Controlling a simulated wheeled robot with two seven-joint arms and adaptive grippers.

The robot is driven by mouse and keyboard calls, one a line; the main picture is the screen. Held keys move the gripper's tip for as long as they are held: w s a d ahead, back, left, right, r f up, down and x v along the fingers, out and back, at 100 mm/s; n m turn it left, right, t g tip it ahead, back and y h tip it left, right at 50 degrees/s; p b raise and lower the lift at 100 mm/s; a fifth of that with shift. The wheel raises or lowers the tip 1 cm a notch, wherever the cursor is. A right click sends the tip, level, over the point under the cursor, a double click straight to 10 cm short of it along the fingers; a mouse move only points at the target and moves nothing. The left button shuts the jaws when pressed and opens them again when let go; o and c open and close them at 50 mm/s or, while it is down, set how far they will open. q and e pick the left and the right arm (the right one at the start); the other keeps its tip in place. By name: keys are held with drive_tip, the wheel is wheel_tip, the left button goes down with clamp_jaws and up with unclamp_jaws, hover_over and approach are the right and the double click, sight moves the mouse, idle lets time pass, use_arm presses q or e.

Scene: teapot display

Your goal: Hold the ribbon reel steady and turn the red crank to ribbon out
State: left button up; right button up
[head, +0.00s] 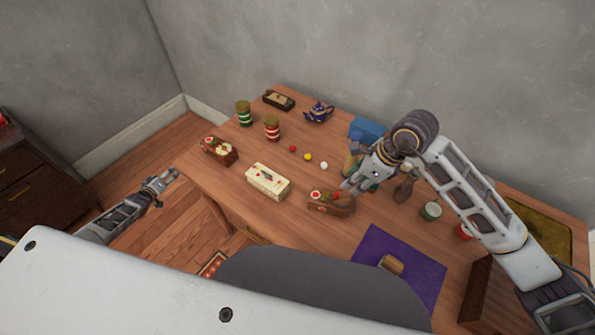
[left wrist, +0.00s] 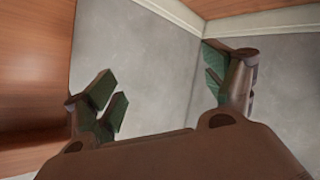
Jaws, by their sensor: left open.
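A small wooden holder (head: 322,207) with small red and pale round parts stands near the middle of the table. Too small to tell whether it is the ribbon reel; no red crank can be made out clearly. My right gripper (head: 346,188) is over the right end of this holder, pointing down and left; contact and its jaw opening are unclear. My left gripper (head: 170,178) is off the table's left edge, over the floor, away from the holder. In the left wrist view its fingers (left wrist: 165,85) are wide apart with nothing between them.
A cream box (head: 267,181) and a similar wooden holder (head: 220,151) stand left on the table. Two striped jars (head: 243,114), a blue teapot (head: 319,112) and small balls are behind. A purple mat (head: 420,262) with a wooden block (head: 391,264) lies front right.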

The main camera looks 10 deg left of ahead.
use_arm(q)
drive_tip(key=w+r+t, duration=0.2)
drive_tip(key=w+r, duration=0.9)
drive_tip(key=r, duration=0.3)
drive_tip(key=w+d+r+m+g+h, duration=0.1)
drive_tip(key=w+d+r+m, duration=0.2)
drive_tip(key=d, duration=0.5)
drive_tip(key=w+d+r+m+h, duration=0.1)
drive_tip(key=w+d+r+h, duration=0.15)
drive_tip(key=w+d, duration=0.4)
drive_tip(key=w+d+r+m+g+h, duration=0.1)
drive_tip(key=w+d+r, duration=0.25)
drive_tip(key=d, duration=0.65)
drive_tip(key=s+d+r+m+g+h, duration=0.25)
drive_tip(key=s+d+m, duration=0.2)
drive_tip(key=d, duration=0.85)
drive_tip(key=s+d+r+m+g+h, duration=0.1)
drive_tip(key=s+d+m+g, duration=0.4)
drive_tip(key=d, duration=0.8)
drive_tip(key=s+d+m+g, duration=0.5)
drive_tip(key=s+d+m, duration=0.7)
drive_tip(key=s, duration=0.5)
drive_tip(key=shift+d+f+y, duration=0.15)
drive_tip(key=shift+d+y, duration=0.15)
drive_tip(key=shift+d, duration=0.9)
